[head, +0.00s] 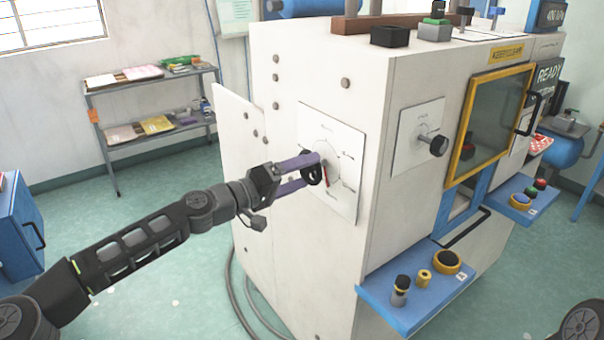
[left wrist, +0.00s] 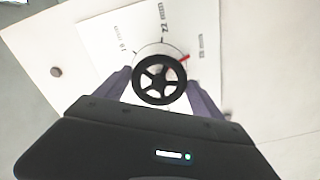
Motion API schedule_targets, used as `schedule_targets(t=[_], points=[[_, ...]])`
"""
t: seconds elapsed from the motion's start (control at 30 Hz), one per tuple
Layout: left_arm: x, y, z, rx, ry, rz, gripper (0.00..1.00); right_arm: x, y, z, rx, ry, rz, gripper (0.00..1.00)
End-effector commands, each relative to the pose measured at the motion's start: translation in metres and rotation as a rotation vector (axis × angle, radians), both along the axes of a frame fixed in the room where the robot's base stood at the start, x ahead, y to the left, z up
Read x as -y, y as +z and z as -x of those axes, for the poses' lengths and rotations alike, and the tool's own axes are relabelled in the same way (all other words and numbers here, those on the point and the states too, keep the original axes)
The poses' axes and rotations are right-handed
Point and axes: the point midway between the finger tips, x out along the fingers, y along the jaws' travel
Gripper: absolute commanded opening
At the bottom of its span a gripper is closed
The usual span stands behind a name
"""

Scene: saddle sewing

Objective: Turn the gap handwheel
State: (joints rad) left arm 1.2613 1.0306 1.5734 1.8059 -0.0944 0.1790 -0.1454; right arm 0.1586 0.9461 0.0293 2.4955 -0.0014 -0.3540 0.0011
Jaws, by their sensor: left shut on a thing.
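The gap handwheel (head: 309,175) is a small black wheel on a white dial plate (head: 345,195) on the machine's left side. In the left wrist view the handwheel (left wrist: 160,79) shows several spokes. A red pointer (left wrist: 184,58) beside it points up and right, near the rightmost of the dial's mm marks; the middle mark reads about 22 mm. My left gripper (head: 313,169) is shut on the handwheel, with one purple finger on each side of it. In the left wrist view the fingers (left wrist: 160,92) flank the wheel's lower half. My right gripper is out of view.
The white machine (head: 290,90) has a second knob (head: 438,146) on its front, a yellow-framed window (head: 492,120) and blue button shelves (head: 415,290). A shelf rack (head: 150,105) stands at the back left. The floor left of the machine is mostly clear.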

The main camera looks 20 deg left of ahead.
Motion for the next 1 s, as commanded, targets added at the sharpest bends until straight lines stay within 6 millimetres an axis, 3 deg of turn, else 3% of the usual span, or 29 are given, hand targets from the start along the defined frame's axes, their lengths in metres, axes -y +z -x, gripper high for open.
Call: schedule_targets(t=[0.2, 0.23, 0.47, 0.77, 1.0], points=[[-0.001, 0.000, 0.000, 0.001, 0.002, 0.000, 0.38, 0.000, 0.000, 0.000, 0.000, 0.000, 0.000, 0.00], [-0.001, 0.000, 0.000, 0.001, 0.002, 0.000, 0.81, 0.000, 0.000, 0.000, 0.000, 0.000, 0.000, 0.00], [0.000, 0.000, 0.000, 0.002, 0.001, -0.001, 0.99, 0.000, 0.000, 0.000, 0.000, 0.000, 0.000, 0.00], [-0.002, -0.001, 0.001, 0.001, 0.001, -0.002, 1.00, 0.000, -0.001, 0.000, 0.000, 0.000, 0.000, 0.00], [-0.019, -0.003, 0.021, 0.001, 0.003, -0.002, 1.00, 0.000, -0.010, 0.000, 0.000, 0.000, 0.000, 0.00]])
